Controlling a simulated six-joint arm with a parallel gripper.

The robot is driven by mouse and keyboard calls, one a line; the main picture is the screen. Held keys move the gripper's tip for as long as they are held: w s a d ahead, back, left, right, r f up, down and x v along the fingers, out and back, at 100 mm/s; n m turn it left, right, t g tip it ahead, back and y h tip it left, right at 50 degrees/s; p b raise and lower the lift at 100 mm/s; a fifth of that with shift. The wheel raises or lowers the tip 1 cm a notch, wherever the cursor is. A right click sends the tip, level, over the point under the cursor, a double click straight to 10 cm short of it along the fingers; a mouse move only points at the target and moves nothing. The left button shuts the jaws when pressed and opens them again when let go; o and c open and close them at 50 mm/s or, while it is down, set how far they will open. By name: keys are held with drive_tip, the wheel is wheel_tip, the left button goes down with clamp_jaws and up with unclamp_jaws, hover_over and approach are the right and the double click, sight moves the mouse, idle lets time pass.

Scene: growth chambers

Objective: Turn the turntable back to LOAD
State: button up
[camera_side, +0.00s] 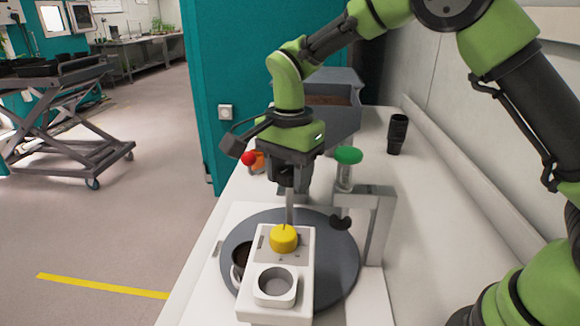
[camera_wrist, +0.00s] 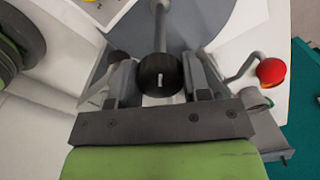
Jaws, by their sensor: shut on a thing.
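The turntable (camera_side: 338,272) is a flat grey disc on the white bench, and part of it shows at the top of the wrist view (camera_wrist: 190,18). A grey rod (camera_wrist: 160,30) runs from the disc side to a round black knob (camera_wrist: 158,76) with a white mark. My gripper (camera_wrist: 158,84) is shut on this knob, one finger on each side. In the side view my gripper (camera_side: 290,186) points down at the far edge of the disc, and its fingers hide the knob. No LOAD lettering is readable.
A white block with a yellow knob (camera_side: 283,238) and white ring holder (camera_side: 277,287) stands over the disc's near part. A dark cup (camera_side: 240,256) is at its left. A bracket (camera_side: 378,225) with a green-capped tube (camera_side: 347,168) stands right. A red-ball crank (camera_wrist: 271,71) is close beside my gripper.

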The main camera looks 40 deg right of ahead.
drive_tip(key=m, duration=0.3)
drive_tip(key=shift+m, duration=1)
drive_tip(key=m, duration=0.4)
drive_tip(key=shift+m, duration=0.5)
drive_tip(key=o, duration=0.6)
